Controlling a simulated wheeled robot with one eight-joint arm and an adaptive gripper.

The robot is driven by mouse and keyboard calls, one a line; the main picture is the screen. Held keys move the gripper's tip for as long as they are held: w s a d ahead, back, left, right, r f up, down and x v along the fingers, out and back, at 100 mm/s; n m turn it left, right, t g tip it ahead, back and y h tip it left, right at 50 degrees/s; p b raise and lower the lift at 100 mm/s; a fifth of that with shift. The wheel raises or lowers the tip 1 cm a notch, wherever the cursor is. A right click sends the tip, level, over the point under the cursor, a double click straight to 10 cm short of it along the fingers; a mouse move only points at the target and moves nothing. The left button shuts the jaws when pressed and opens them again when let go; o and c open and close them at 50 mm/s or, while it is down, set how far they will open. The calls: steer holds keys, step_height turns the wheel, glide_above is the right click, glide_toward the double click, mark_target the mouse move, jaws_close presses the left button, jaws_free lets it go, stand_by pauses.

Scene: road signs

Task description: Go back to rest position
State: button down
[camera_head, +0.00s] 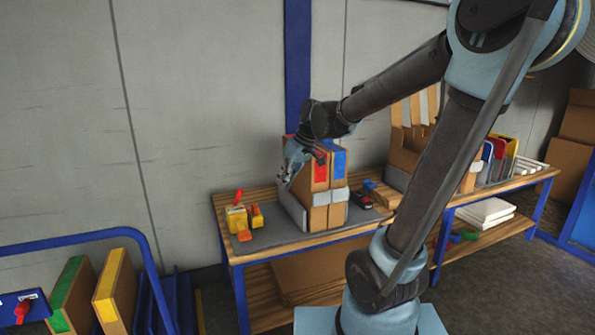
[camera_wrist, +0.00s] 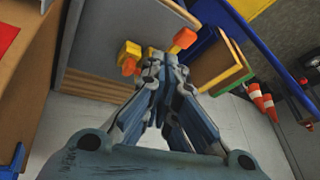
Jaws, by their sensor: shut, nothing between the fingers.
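My gripper (camera_head: 287,165) is at the end of my raised arm, over the left part of the workbench (camera_head: 262,241). It is beside the upper left of the cardboard boxes with red and blue labels (camera_head: 322,188); I cannot tell whether it touches them. In the wrist view my gripper (camera_wrist: 157,66) has its fingers together with nothing between them. Yellow and orange items (camera_head: 243,217) are on the bench to the left of and below the gripper; they also show past the fingertips in the wrist view (camera_wrist: 130,52).
A blue-railed rack (camera_head: 150,250) with boxes with green and yellow edges stands at the lower left. A second bench (camera_head: 535,181) holds cardboard dividers and coloured folders at right. A grey wall (camera_head: 190,90) is behind.

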steer(key=s+d+f+m+h, duration=0.2)
steer(key=s+d+f+m, duration=0.2)
steer(key=s+d, duration=0.5)
steer(key=s+d+f+m+h, duration=0.2)
steer(key=s+d+f+m, duration=0.2)
steer(key=d, duration=1)
steer(key=s+f, duration=0.3)
steer(key=s, duration=0.2)
steer(key=shift+s+f+m+t+h, duration=0.25)
steer(key=shift+f+m+t+h, duration=0.05)
steer(key=shift+f+h, duration=0.1)
